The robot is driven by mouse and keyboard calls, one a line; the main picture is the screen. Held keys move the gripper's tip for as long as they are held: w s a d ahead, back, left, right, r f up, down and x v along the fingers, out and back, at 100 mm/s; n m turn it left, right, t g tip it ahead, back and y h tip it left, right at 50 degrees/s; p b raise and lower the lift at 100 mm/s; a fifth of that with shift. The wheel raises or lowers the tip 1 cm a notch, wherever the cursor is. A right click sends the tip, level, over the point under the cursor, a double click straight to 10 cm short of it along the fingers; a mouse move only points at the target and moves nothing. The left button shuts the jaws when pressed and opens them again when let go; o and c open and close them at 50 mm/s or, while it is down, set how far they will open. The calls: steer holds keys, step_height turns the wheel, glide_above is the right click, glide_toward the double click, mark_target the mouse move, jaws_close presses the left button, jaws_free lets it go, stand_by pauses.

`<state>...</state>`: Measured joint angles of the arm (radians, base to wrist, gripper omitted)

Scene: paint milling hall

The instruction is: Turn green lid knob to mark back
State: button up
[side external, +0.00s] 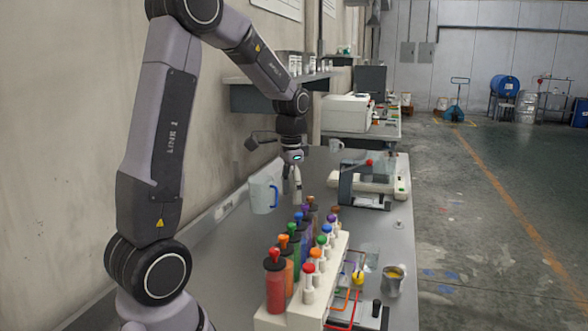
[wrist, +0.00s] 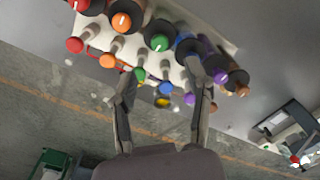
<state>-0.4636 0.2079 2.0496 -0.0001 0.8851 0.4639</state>
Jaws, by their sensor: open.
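A row of coloured bottles with dark caps and coloured lid knobs stands in a white rack (side external: 337,258). The green lid knob (wrist: 159,42) sits on a dark cap, with a pale mark on its top; it also shows in the side external view (side external: 291,228). A second, smaller green knob (wrist: 139,74) is in the other row. My gripper (wrist: 162,76) is open and empty, its fingers pointing down at the rack. In the wrist view the green lid knob lies just beyond the gap between the fingertips. In the side external view my gripper (side external: 296,190) hangs above the rack's far end.
A metal cup (side external: 393,281) stands right of the rack. A bench device (side external: 366,186) stands farther back.

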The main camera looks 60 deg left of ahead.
mark_target(292, 224)
step_height(292, 224, down, 8)
steer(key=shift+f, duration=0.15)
steer(key=shift+c, duration=0.2)
jaws_close()
